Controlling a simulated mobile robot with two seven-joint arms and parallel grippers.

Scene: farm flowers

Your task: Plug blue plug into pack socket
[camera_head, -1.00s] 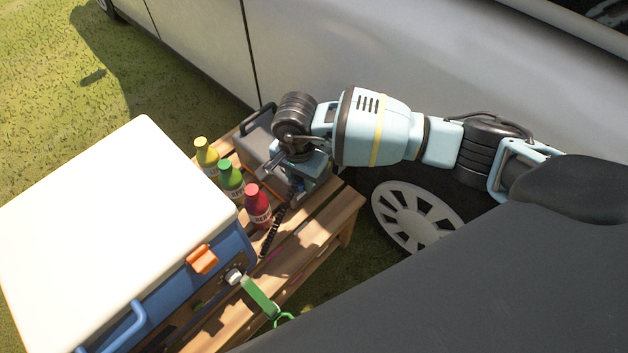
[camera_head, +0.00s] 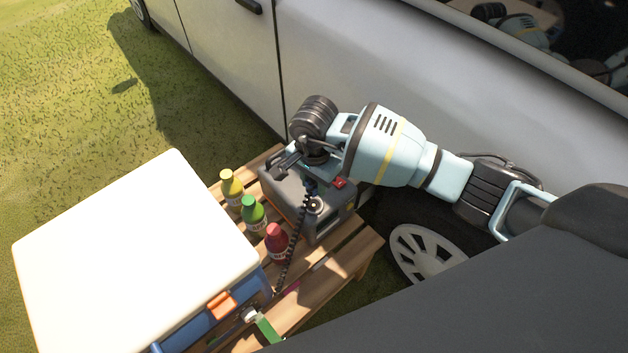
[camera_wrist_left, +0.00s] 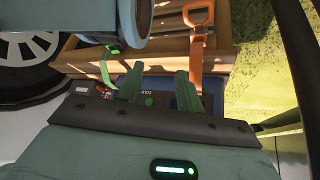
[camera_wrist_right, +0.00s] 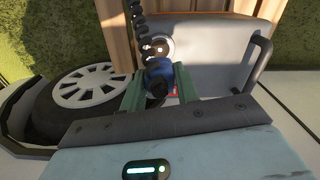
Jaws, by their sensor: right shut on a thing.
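My right gripper (camera_wrist_right: 155,84) is shut on the blue plug (camera_wrist_right: 158,70). The plug also shows in the head view (camera_head: 311,186), under my right wrist, with a black coiled cord (camera_head: 294,240) hanging from it. The grey power pack (camera_head: 335,225) stands on the slatted wooden table. Its round pale-rimmed socket (camera_head: 317,206) is uncovered; in the right wrist view the socket (camera_wrist_right: 155,47) lies just beyond the plug, apart from it in the picture. The height of the plug above the pack is hard to tell. My left gripper (camera_wrist_left: 160,88) is open, facing the blue cooler front.
Yellow (camera_head: 231,188), green (camera_head: 253,215) and red (camera_head: 277,242) bottles stand left of the pack. A white-lidded cooler (camera_head: 135,260) fills the left. A silver car (camera_head: 350,60) stands close behind. An orange strap (camera_wrist_left: 196,55) shows in the left wrist view.

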